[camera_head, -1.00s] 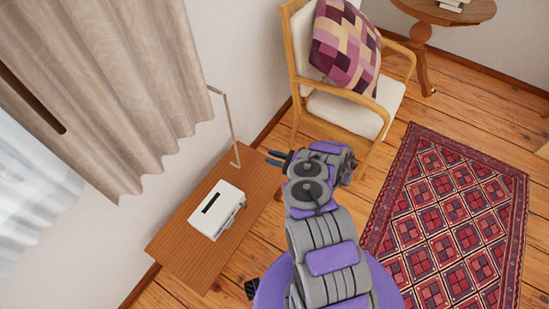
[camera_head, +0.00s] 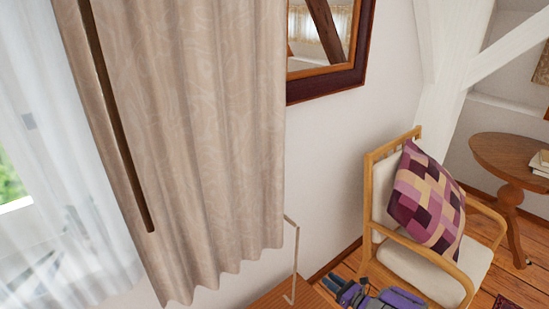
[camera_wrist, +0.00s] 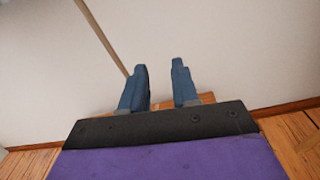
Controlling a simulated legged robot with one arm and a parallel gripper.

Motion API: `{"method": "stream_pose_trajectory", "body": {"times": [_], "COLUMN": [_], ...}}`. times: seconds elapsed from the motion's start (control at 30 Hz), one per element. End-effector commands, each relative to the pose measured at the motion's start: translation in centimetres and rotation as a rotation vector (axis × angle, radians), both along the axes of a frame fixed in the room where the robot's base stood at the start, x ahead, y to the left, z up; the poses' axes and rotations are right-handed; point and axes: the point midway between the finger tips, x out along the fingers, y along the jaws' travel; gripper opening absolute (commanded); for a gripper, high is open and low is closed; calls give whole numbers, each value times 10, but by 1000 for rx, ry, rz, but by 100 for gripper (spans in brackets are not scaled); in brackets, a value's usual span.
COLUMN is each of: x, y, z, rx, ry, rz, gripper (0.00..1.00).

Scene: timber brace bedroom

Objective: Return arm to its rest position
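My gripper (camera_head: 338,287) shows at the bottom edge of the head view, with part of my grey and purple arm behind it. It is beside the right end of a wooden table (camera_head: 268,300), in front of the chair. In the wrist view, the two blue fingers of my gripper (camera_wrist: 160,84) stand apart with nothing between them. They point towards a plain pale wall (camera_wrist: 225,45). Most of my arm is below the head view.
A thin bent rod (camera_head: 295,262) stands at the table; a slanted bar shows in the wrist view (camera_wrist: 103,38). A wooden chair (camera_head: 372,195) with a patchwork cushion (camera_head: 428,200) and a round table (camera_head: 510,160) are right. A curtain (camera_head: 200,140) hangs left.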

Motion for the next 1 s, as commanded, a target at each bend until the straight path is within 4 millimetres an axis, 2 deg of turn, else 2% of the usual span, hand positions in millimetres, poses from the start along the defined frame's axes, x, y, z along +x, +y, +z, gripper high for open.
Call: {"method": "stream_pose_trajectory", "body": {"times": [0.03, 0.2, 0.33, 0.5, 0.63, 0.77, 1.0], "x": [20, 68, 96, 116, 122, 119, 91], "y": [1, 0, 0, 3, 7, 11, 23], "z": [18, 61, 97, 140, 173, 204, 255], "rx": [28, 142, 242, 388, 506, 625, 845], "ry": [32, 182, 295, 451, 568, 685, 894], "rz": [-37, -170, -271, -403, -501, -604, -807], "gripper": [30, 30, 30, 30, 30, 30, 30]}}
